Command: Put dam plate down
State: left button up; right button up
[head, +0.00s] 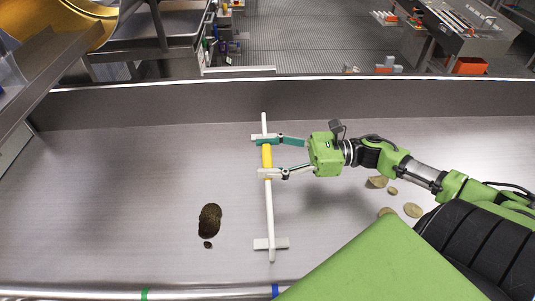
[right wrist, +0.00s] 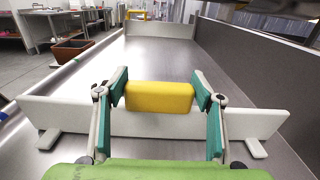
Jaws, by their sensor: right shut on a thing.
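The dam plate is a long white board (head: 269,212) with a yellow grip block (head: 267,155) and feet at its base. It stands upright across the metal trough, seen nearly edge-on from above in the head view. My right gripper (head: 266,158) comes in from the right and is shut on the yellow block. In the right wrist view, the gripper (right wrist: 160,95) has its teal pads on both ends of the block (right wrist: 160,98). The white board (right wrist: 262,122) spans below it, feet close to the metal floor; I cannot tell whether they touch. My left gripper is not in view.
The metal trough floor (head: 120,190) is mostly bare. A dark brown clump (head: 209,220) lies left of the plate. Several tan pieces (head: 413,210) lie right of it, near my right arm. A raised wall (head: 190,106) runs along the far side, a rail (head: 200,292) along the near side.

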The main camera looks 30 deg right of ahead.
jog(key=o, duration=1.7)
jog(key=shift+f, duration=0.1)
jog(key=shift+s+d, duration=0.15)
jog(key=b+v, duration=0.2)
jog(key=v, duration=0.9)
jog(key=shift+d, duration=0.3)
jog(key=shift+s, duration=0.1)
